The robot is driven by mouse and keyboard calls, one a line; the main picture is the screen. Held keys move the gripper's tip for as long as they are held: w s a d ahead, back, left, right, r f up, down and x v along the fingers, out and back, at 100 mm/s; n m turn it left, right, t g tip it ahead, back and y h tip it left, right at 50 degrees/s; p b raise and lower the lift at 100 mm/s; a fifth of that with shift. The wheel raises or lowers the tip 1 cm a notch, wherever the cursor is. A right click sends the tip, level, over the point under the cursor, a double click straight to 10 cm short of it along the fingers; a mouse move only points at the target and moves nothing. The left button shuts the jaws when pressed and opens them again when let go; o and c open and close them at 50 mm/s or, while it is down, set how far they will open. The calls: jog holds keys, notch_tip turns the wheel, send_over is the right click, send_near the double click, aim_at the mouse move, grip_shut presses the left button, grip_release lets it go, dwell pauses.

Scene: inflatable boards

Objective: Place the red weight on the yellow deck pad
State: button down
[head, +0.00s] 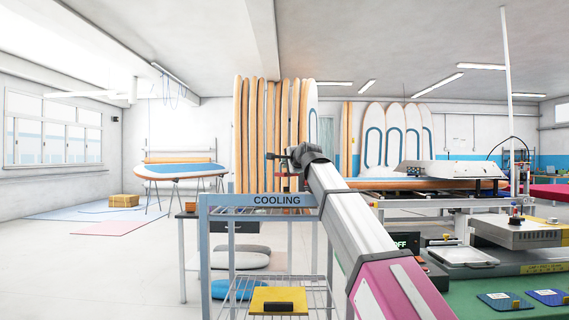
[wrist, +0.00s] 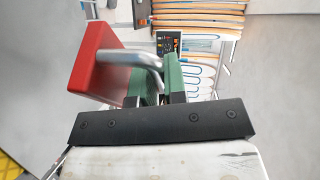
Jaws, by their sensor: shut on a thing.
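The red weight (wrist: 92,62) is a red block with a bent metal handle (wrist: 140,60), at the upper left of the wrist view. My gripper (wrist: 158,82) has green fingers shut on that handle, and the block hangs tilted to their left. In the head view my gripper (head: 292,157) is above the blue rack, and I cannot clearly make out the weight there. A yellow pad (head: 260,297), which looks like the deck pad, lies on a low wire shelf of the rack. A dark block (head: 279,306) shows at its front. A yellow corner (wrist: 10,168) shows at the lower left of the wrist view.
The blue rack (head: 222,202) labelled COOLING has posts and a top bar close to my arm. Boards (head: 272,125) stand upright behind it. A green bench (head: 470,300) at the right holds machines and blue pads (head: 497,301). The floor at the left is mostly open.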

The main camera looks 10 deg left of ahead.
jog(key=shift+f, duration=3.05)
jog(key=shift+f, duration=0.45)
jog(key=c, duration=1.1)
grip_release()
